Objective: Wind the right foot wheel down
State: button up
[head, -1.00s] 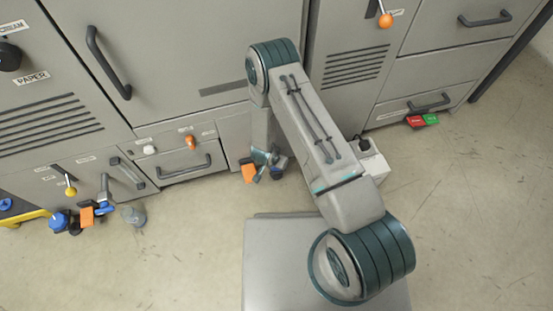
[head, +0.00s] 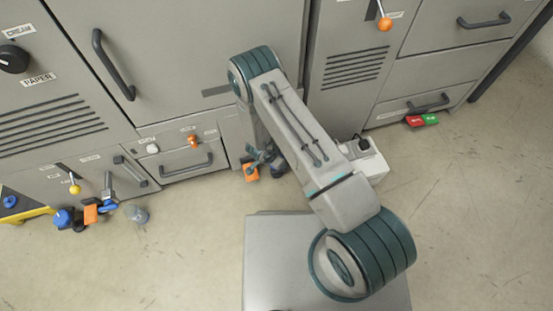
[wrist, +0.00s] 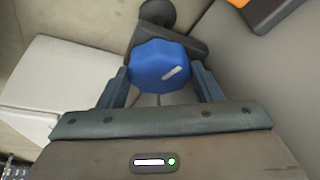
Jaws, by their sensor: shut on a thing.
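The right foot wheel (wrist: 158,62) is a blue, lobed knob with a white mark on its face, seen large in the wrist view. My gripper (wrist: 161,80) has one finger on each side of it and is shut on it. A dark grey foot part shows behind the wheel. In the head view my gripper (head: 266,160) is low at the cabinet's foot, beside an orange block (head: 250,173). The wheel is mostly hidden there by my gripper and arm.
A white box (head: 368,163) stands on the floor right of my gripper. At left are another blue wheel (head: 63,218), an orange block (head: 90,214) and a yellow lever (head: 74,188). Red and green pedals (head: 421,120) lie at right. Open floor is in front.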

jog(key=o, duration=1)
jog(key=shift+w+a, duration=0.1)
jog(key=shift+n, duration=0.3)
